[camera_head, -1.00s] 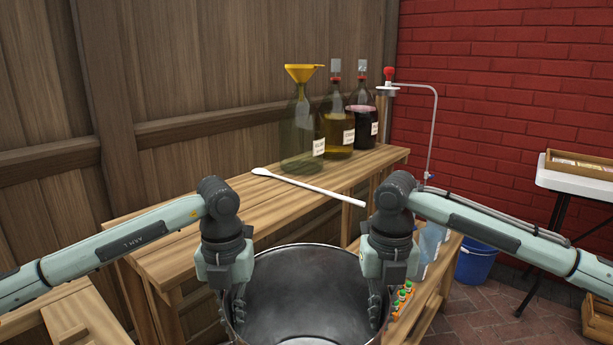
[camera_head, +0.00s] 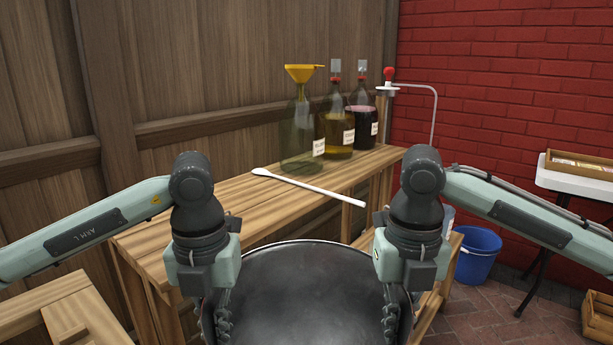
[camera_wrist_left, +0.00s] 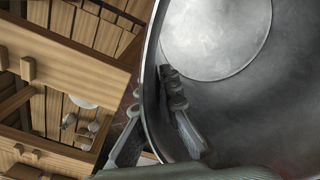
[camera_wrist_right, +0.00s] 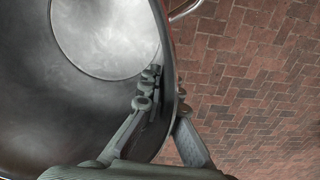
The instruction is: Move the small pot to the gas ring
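The small pot (camera_head: 310,285), a wide dark-grey metal vessel, is at the bottom middle of the head view, open side up, with its lower part out of frame. My left gripper (camera_head: 222,312) is at its left wall and my right gripper (camera_head: 392,315) at its right wall. In the left wrist view the left fingers (camera_wrist_left: 155,115) straddle the pot wall, one inside and one outside. In the right wrist view the right fingers (camera_wrist_right: 163,108) pinch the opposite wall in the same way. I cannot make out the gas ring in any view.
A wooden bench (camera_head: 250,205) behind the pot holds a long white spoon (camera_head: 310,187), bottles (camera_head: 338,125) and a yellow funnel (camera_head: 302,72). A blue bucket (camera_head: 478,255) stands on the brick floor at right. A white table (camera_head: 575,182) is farther right.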

